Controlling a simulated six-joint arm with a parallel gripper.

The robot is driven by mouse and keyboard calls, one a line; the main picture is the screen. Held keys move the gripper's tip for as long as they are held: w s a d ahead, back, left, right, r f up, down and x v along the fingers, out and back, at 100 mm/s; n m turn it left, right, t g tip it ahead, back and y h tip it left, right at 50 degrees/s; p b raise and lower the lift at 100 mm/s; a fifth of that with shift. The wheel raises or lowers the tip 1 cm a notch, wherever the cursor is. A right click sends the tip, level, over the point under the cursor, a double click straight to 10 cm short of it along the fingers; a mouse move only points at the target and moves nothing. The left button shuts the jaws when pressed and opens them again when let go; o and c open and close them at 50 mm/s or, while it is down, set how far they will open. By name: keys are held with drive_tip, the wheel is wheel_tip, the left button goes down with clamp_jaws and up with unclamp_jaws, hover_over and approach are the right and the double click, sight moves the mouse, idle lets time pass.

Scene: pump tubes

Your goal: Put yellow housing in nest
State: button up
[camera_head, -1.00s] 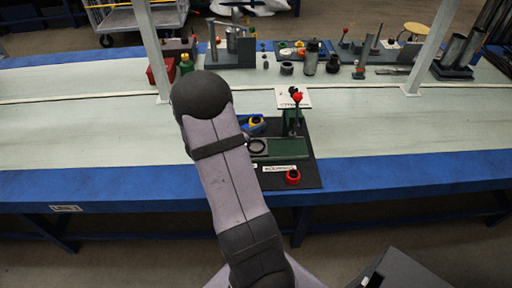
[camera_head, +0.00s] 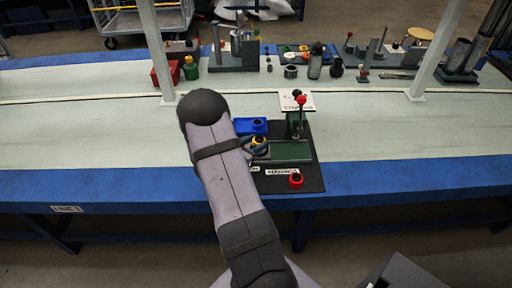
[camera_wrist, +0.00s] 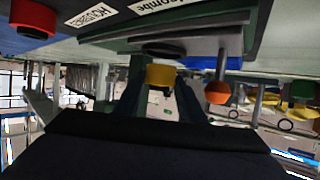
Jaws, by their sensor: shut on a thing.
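The yellow housing (camera_wrist: 160,75) is held between the two dark fingers of my gripper (camera_wrist: 160,88) in the wrist view. The nest (camera_wrist: 164,49), a dark round seat on the fixture, lies close to the end of the housing in the wrist view, which looks upside down. A small gap seems to part them; I cannot tell its size.
A blue bin (camera_head: 245,125) stands behind my gripper. The green press (camera_head: 296,120) with a red lever knob (camera_head: 301,99) rises right of the nest. Open bench lies further right.

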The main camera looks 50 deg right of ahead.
drive_tip(key=shift+f, duration=1.1)
drive_tip(key=shift+f, duration=0.1)
drive_tip(key=o, duration=0.8)
drive_tip(key=shift+a, duration=0.2)
drive_tip(key=v, duration=1.1)
drive_tip(key=shift+s+a+r, duration=0.1)
drive_tip(key=shift+a+r, duration=0.2)
